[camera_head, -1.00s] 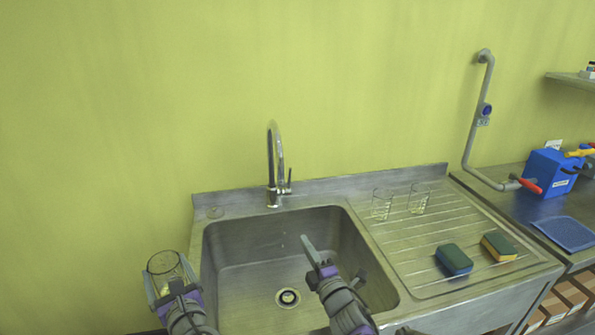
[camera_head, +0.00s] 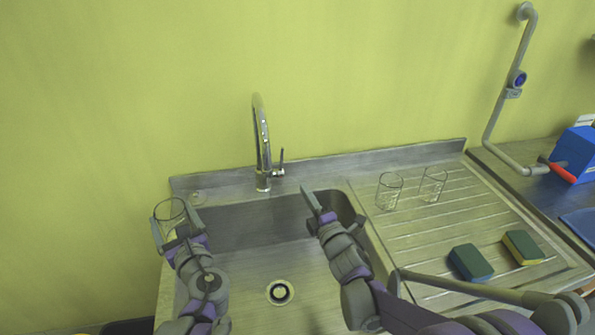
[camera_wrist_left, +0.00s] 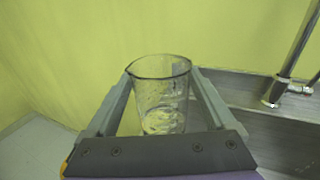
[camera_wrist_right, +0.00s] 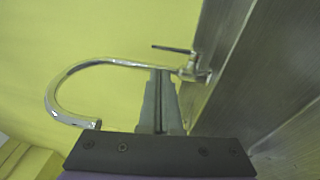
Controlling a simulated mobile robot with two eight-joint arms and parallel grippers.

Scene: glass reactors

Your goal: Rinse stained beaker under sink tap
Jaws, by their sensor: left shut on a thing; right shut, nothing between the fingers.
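My left gripper (camera_head: 178,232) is shut on a clear glass beaker (camera_head: 170,212), held upright at the left edge of the sink. In the left wrist view the beaker (camera_wrist_left: 160,88) sits between the fingers, with pale yellowish staining near its bottom. My right gripper (camera_head: 318,203) is shut and empty over the back right of the sink basin (camera_head: 250,262). The chrome tap (camera_head: 263,150) stands behind the basin with its lever on the right. In the right wrist view the tap (camera_wrist_right: 90,66) and its lever (camera_wrist_right: 172,48) lie beyond the closed fingers. No water stream is visible.
Two clear beakers (camera_head: 389,192) (camera_head: 432,185) stand on the ribbed drainboard (camera_head: 410,235). Two sponges (camera_head: 470,262) (camera_head: 522,247) lie at its front right. A grey wall pipe (camera_head: 505,110) and a blue box (camera_head: 577,152) are at the far right. The basin's middle around the drain (camera_head: 280,292) is clear.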

